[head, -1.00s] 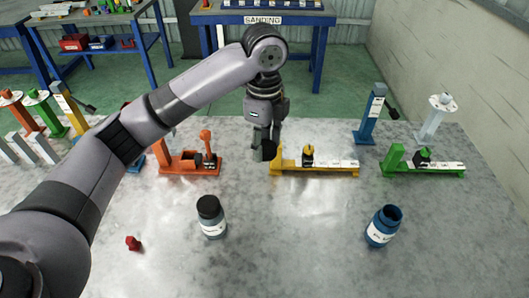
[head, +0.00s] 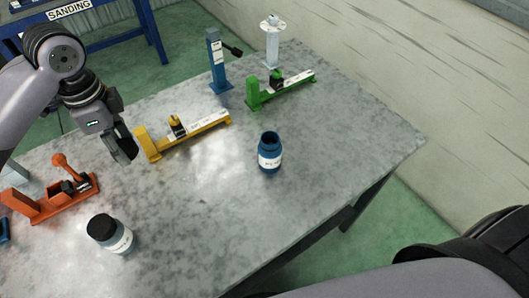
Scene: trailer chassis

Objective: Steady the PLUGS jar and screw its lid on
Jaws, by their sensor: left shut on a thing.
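An open blue jar (head: 269,153) stands upright on the grey table, right of the middle. Its mouth is bare and dark, and its white label is only partly readable, seemingly starting with PL. My left gripper (head: 124,150) is above the table to the left of this jar, near the yellow fixture. It is shut on a dark piece that looks like the jar's lid, mostly hidden by the fingers. My right gripper is out of view; only part of my right arm shows at the lower right.
A second jar with a black lid (head: 110,234) stands at the front left. Orange (head: 48,199), yellow (head: 183,136) and green (head: 281,89) fixtures line the table (head: 330,150). A blue post (head: 218,62) and a white post (head: 272,42) stand behind. The table around the open jar is clear.

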